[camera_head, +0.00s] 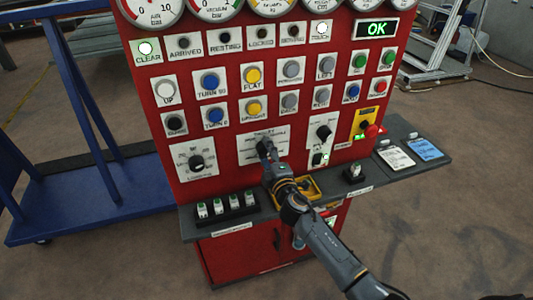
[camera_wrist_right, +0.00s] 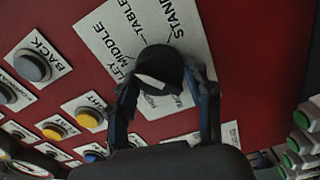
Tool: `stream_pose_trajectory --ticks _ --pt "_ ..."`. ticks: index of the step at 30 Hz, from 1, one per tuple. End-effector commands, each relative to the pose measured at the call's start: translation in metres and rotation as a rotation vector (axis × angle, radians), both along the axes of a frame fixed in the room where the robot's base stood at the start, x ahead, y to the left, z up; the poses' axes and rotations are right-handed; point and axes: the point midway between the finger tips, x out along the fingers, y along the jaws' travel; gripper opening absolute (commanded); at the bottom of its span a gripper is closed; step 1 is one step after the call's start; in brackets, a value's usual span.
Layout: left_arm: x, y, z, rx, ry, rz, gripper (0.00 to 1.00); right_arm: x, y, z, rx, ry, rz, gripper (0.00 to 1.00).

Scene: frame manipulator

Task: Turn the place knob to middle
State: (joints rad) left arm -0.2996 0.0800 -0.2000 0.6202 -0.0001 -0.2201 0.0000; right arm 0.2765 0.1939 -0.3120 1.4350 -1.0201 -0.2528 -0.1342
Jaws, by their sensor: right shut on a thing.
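The place knob (camera_wrist_right: 158,64) is round and black, on a white label plate (camera_wrist_right: 105,38) on the red panel. The wrist view shows the words TABLE, STAND and MIDDLE, and the end of another word, around it. My right gripper (camera_wrist_right: 166,82) is shut on the knob, one finger at each side. A pale patch shows at the knob's near edge; I cannot tell which word the knob points at. In the head view, my right gripper (camera_head: 266,150) reaches the label plate (camera_head: 246,151) low on the panel and mostly covers the knob. My left gripper is not in view.
Other knobs flank it on the red panel: one at left (camera_head: 196,163), one at right (camera_head: 323,132). Several push buttons sit above. A grey shelf (camera_head: 398,163) juts out below, carrying a black switch block (camera_head: 226,209). A green OK display (camera_head: 376,28) is lit at the upper right.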

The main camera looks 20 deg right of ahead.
Motion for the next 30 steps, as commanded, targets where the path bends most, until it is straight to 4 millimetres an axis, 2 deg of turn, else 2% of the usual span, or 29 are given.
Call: stream_pose_trajectory --ticks 9,26,27,29,30 --pt "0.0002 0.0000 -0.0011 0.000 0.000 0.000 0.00 -0.0001 0.0004 -0.0012 -0.135 -0.004 0.001 0.19" --pt "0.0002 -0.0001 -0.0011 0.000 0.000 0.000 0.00 -0.0002 0.0003 -0.0014 -0.163 -0.005 0.000 0.19" --pt "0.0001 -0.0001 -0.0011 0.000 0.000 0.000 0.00 -0.0002 0.0003 -0.0014 -0.162 -0.005 0.000 0.59" --pt "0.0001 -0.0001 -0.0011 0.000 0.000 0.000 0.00 -0.0001 0.0003 -0.0013 -0.162 -0.005 0.000 0.71" --pt "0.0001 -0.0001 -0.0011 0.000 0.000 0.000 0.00 -0.0001 0.0003 -0.0013 -0.162 -0.005 0.000 0.74"
